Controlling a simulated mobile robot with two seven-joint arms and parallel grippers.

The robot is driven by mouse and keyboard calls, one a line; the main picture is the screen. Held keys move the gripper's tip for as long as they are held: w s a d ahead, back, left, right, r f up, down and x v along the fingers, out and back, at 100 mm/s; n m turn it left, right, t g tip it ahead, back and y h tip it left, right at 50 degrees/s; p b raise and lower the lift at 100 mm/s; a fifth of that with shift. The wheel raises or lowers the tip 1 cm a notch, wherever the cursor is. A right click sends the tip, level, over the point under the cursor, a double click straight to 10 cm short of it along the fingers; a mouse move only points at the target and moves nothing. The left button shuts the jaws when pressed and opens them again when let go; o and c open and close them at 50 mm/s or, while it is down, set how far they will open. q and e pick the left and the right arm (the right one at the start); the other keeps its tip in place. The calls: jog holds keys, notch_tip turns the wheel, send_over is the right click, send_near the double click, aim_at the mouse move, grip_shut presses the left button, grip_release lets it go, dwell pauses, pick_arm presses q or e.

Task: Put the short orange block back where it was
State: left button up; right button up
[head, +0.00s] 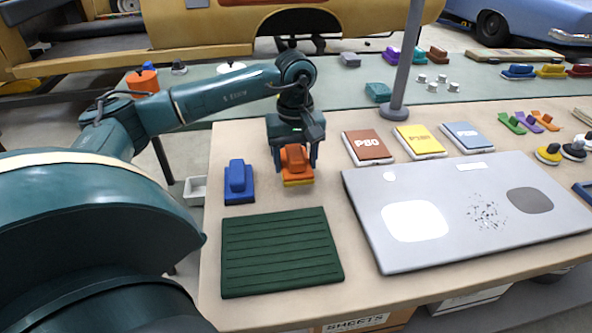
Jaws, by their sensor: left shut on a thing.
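The short orange block (297,166), with a yellowish underside, is between the fingers of my left gripper (294,158), near the back left of the near table. My left gripper points down and is shut on it. I cannot tell whether the block touches the tabletop or hangs just above it. Part of the block's top is hidden by the gripper. My right gripper is not in view.
A blue block (239,182) stands just left of the orange one. A dark green ribbed mat (280,252) lies in front. A grey panel (385,245) fills the right side. Sanding sheet packs, including a P80 one (368,147), lie behind it, near a grey post (404,70).

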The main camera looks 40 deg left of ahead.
aim_at(296, 151)
pick_arm(q)
jog(key=shift+f, duration=1.65)
jog(key=shift+f, duration=0.2)
jog(key=o, duration=1.1)
notch_tip(296, 151, up, 12)
jog(key=shift+r, duration=0.25)
